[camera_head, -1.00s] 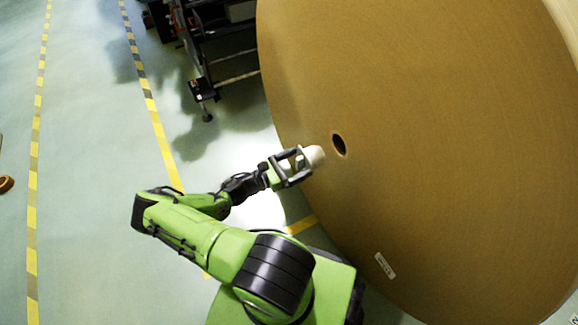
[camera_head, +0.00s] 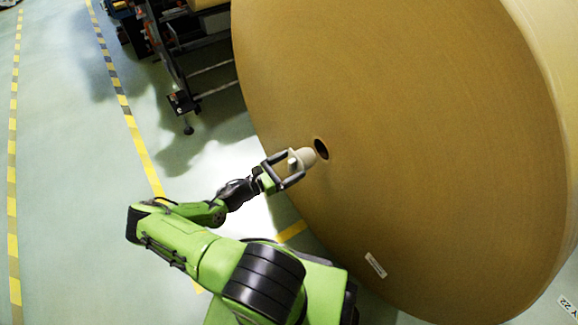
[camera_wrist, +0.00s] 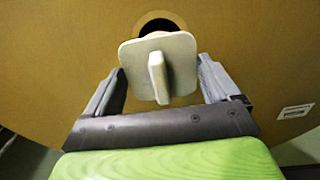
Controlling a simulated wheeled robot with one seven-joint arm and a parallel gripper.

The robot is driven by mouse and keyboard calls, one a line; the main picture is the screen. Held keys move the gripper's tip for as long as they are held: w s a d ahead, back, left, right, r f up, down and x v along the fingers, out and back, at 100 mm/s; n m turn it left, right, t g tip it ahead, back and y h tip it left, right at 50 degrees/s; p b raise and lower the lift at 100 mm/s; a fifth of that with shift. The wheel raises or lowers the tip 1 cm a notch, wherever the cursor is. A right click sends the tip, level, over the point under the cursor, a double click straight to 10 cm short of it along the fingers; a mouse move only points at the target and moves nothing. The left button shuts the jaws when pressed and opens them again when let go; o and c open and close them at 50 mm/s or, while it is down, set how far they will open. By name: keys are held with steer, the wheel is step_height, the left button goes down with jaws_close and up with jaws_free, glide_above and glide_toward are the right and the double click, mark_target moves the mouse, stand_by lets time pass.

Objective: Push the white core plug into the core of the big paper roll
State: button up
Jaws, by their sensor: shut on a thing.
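The white core plug (camera_head: 308,156) is held in my gripper (camera_head: 297,164), just in front of the big paper roll (camera_head: 420,130). In the wrist view the plug's squarish back plate (camera_wrist: 181,60) with its upright fin faces me, between the two fingers of my gripper (camera_wrist: 162,66). The dark core hole (camera_head: 321,149) is right beside the plug's front end. In the wrist view the core hole (camera_wrist: 159,25) shows above and behind the plate, which covers its lower part. The plug's front is mostly hidden there, and I cannot tell whether it touches the rim.
The brown roll face fills the right side, with a white label (camera_head: 376,265) low on it. A dark machine frame (camera_head: 180,100) stands behind, at the upper left. The floor on the left is clear, with yellow striped lines (camera_head: 145,160).

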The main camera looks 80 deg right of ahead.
mark_target(310, 155)
steer(key=shift+s, duration=0.1)
stand_by(0.5)
steer(key=shift+x, duration=0.95)
steer(key=shift+d, duration=0.15)
steer(key=shift+x, duration=0.9)
steer(key=shift+s, duration=0.15)
steer(key=shift+x, duration=0.9)
steer(key=shift+d, duration=0.1)
steer(key=shift+b+x, duration=0.35)
steer(key=shift+x, duration=0.4)
steer(key=shift+s+d, duration=0.1)
steer(key=shift+s, duration=0.05)
